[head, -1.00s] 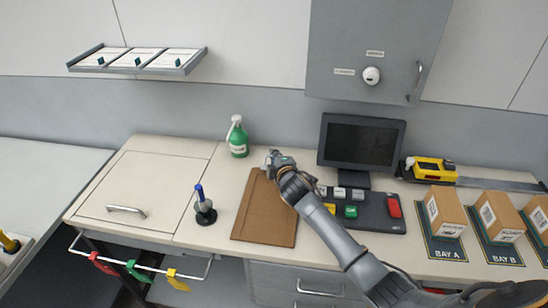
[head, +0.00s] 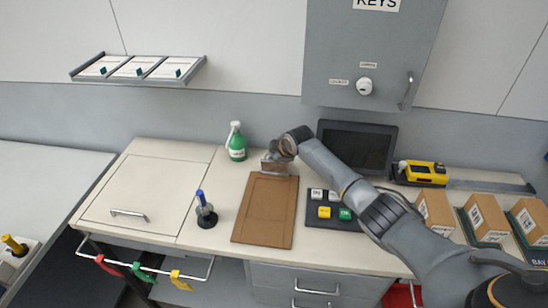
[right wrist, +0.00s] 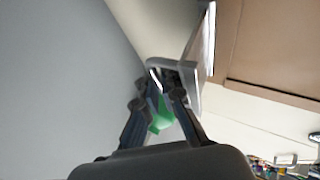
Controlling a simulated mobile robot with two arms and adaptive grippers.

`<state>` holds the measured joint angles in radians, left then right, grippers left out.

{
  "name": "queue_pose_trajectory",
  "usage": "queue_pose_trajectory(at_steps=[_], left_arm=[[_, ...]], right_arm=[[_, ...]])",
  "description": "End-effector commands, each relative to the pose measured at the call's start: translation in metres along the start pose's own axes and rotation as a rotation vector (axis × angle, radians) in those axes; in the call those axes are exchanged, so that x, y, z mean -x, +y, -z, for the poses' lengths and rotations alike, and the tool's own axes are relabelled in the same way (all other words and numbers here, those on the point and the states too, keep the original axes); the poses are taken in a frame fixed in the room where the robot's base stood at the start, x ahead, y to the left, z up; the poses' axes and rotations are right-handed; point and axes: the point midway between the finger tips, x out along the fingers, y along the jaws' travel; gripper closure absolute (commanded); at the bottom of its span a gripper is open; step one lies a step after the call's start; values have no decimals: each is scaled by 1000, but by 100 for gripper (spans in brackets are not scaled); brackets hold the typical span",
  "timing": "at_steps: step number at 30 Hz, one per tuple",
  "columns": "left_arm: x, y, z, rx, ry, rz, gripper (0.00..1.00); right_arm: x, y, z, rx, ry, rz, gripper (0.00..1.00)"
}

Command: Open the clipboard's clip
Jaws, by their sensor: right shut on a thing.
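The brown clipboard (head: 264,212) lies flat on the counter. Its metal clip (head: 277,168) is at the far end and looks tilted up from the board. My right gripper (head: 271,155) is at the clip's far side. In the right wrist view, the fingertips of my right gripper (right wrist: 168,88) are shut on the edge of the grey clip (right wrist: 201,50). The brown board (right wrist: 275,45) shows to the right there. The fingers hide part of the gripped edge. My left gripper is not in view.
A green spray bottle (head: 237,146) stands left of the clip. A pen stand (head: 206,215) is left of the board. A keypad (head: 325,222) with coloured keys and a monitor (head: 358,146) are to the right. Small boxes (head: 483,217) stand further right.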

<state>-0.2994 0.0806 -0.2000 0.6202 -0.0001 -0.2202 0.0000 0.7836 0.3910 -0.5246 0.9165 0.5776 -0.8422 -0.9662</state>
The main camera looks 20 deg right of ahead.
Motion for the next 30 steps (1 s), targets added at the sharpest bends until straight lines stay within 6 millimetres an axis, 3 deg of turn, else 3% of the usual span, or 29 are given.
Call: queue_pose_trajectory(at_steps=[23,24,25,30], left_arm=[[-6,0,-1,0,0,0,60],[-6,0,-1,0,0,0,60],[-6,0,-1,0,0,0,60],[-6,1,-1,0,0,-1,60]], right_arm=[[-2,6,-1,-24,0,45,100],[-2,6,-1,-24,0,45,86],[-2,6,-1,-24,0,45,83],[-3,4,-2,-24,-1,49,83]])
